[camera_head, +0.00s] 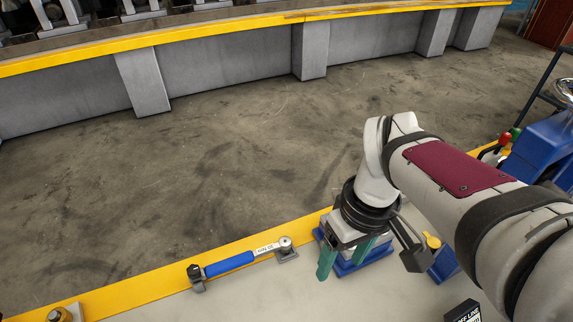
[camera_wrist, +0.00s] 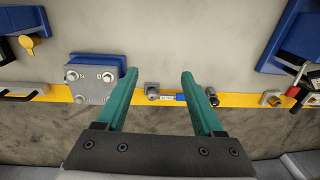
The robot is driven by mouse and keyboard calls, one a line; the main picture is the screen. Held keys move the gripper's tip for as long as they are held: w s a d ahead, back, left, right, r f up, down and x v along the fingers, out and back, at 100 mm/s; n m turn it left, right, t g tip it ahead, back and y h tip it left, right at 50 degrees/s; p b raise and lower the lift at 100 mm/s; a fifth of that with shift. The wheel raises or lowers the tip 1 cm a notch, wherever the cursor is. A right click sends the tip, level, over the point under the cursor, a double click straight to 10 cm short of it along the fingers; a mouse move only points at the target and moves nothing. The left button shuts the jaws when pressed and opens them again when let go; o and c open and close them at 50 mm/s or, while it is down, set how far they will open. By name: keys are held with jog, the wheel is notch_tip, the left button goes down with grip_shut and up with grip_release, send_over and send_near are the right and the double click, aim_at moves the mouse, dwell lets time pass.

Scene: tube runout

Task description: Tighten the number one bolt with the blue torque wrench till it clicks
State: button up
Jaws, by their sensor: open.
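The blue torque wrench (camera_head: 230,264) rests across two small grey brackets on the yellow-edged bench in the head view. In the wrist view, its label and part of its blue handle (camera_wrist: 181,98) show between my fingers, and the right finger hides some of it. My gripper (camera_head: 340,268) has green fingers, open and empty, right of the wrench; it also shows in the wrist view (camera_wrist: 160,73). A grey plate with several bolts (camera_wrist: 95,84) sits on a blue block (camera_head: 376,257) beside the left finger. I cannot read which bolt is number one.
In the wrist view, another blue fixture (camera_wrist: 300,45) stands at right, and a yellow knob (camera_wrist: 28,45) hangs at upper left. A brass-coloured fitting (camera_head: 60,314) is at the bench's lower left. The bench surface (camera_wrist: 165,50) between the blue fixtures is bare.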

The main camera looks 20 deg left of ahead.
jog(key=w+a+f+n, duration=0.2)
jog(key=w+a+n, duration=0.2)
jog(key=a+n, duration=0.4)
jog(key=n, duration=0.9)
send_over(242, 257)
notch_tip(242, 257, down, 5)
jog(key=shift+n+h, duration=0.4)
notch_tip(242, 257, down, 16)
jog(key=shift+f, duration=0.1)
grip_shut()
